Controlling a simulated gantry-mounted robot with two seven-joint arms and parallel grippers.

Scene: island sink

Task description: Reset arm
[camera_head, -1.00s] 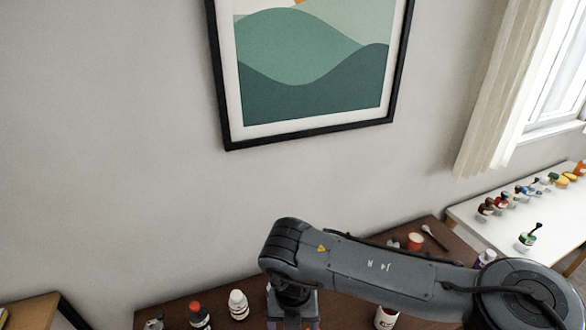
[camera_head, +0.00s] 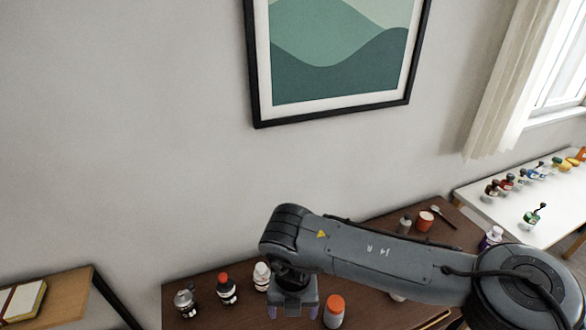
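My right arm comes in from the right edge and reaches left over the dark wooden table (camera_head: 205,318). Its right gripper (camera_head: 293,311) points down above the table's front part, left of the orange-lidded bottle (camera_head: 334,312). Two purplish fingertips show apart, one on each side of the hand, so it looks open. I see nothing held, though the space between the fingers is partly hidden by the hand. My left gripper is not in view.
An orange-topped cup (camera_head: 425,220) stands behind my arm. A white table (camera_head: 560,205) with several paint jars is at right, a wooden shelf (camera_head: 65,295) at left.

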